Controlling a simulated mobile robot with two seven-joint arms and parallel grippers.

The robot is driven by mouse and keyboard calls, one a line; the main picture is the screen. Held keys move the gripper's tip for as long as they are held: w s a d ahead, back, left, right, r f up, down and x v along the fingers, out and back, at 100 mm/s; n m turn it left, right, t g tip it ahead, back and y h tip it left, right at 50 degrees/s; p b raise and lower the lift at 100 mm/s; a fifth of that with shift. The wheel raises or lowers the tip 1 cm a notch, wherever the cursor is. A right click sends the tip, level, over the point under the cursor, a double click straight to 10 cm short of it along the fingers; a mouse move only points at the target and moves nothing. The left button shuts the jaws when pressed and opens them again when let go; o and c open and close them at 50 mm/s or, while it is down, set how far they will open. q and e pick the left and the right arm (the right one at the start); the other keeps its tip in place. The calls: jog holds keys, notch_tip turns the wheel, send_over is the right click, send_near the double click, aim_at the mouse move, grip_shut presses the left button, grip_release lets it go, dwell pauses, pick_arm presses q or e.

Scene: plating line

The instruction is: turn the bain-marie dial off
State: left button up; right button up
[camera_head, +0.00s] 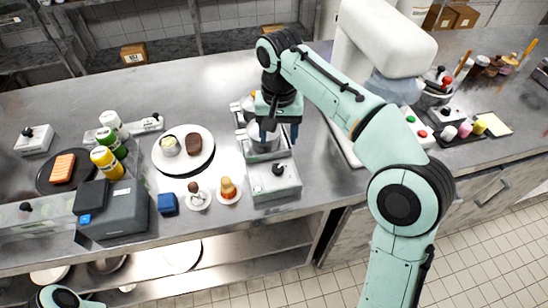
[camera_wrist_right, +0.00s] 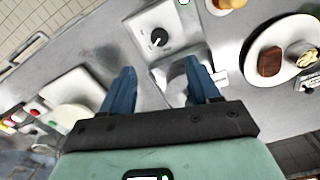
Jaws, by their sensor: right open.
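The bain-marie (camera_head: 256,155) is a metal unit near the front edge of the steel counter, with round pots in it. Its black dial (camera_head: 278,169) sits on a light control box at its front. In the right wrist view the dial (camera_wrist_right: 158,38) shows a white pointer mark, and it lies beyond the fingertips. My right gripper (camera_head: 277,138) is open and empty above the pots, behind the dial and apart from it. Its two blue fingers (camera_wrist_right: 160,82) are spread in the wrist view. My left gripper is out of frame; only a bit of the left arm shows.
A plate with food (camera_head: 165,166), two small dishes with food and a blue cube (camera_head: 168,203) stand left of the bain-marie. A dark grey printer-like box (camera_head: 112,213) and bottles are farther left. A white machine (camera_head: 385,40) with a red-and-green button panel (camera_head: 417,126) stands right.

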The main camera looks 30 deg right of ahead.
aim_at(278, 168)
notch_tip(278, 168, down, 10)
jog(key=shift+s+f+b, duration=0.1)
jog(key=shift+s+b, duration=0.05)
jog(key=shift+b, duration=1.1)
jog(key=shift+f, duration=0.8)
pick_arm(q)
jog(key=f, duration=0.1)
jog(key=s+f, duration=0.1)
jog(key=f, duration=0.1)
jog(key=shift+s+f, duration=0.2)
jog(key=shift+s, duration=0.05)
pick_arm(e)
jog(key=c, duration=1)
jog(key=shift+c, duration=0.2)
